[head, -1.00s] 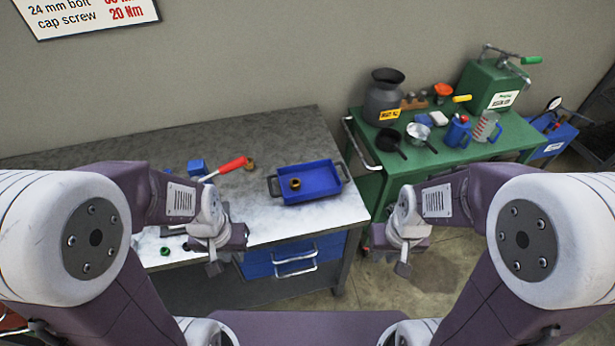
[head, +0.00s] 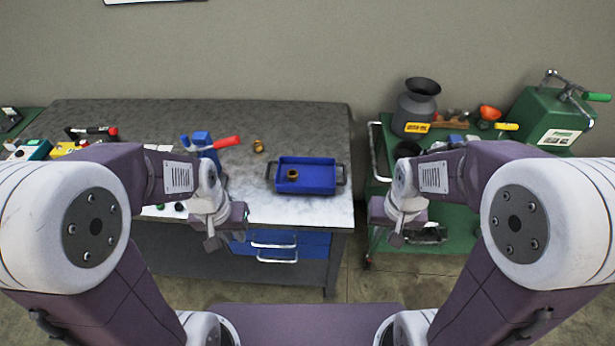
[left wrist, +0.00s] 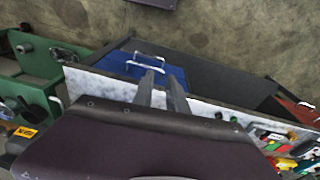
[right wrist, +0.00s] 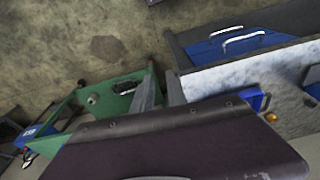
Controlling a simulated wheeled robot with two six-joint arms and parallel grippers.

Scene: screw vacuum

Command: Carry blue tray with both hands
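The blue tray (head: 318,177) lies flat near the right front of the workbench, with a dark handle at each short end. A brass nut (head: 293,175) sits inside it, left of centre. My left gripper (head: 212,242) hangs before the bench's front edge, left of the tray and apart from it. Its two fingers are apart and empty in the left wrist view (left wrist: 160,82). My right gripper (head: 396,239) hangs right of the tray, in front of the green cart. Its fingers also are apart and empty in the right wrist view (right wrist: 161,82).
The workbench (head: 270,212) also holds a red-handled tool (head: 222,143), a blue block and another brass piece (head: 258,146) behind the tray's left end. The green cart (head: 440,216) with a grey jug (head: 415,105) stands to the right, across a narrow gap.

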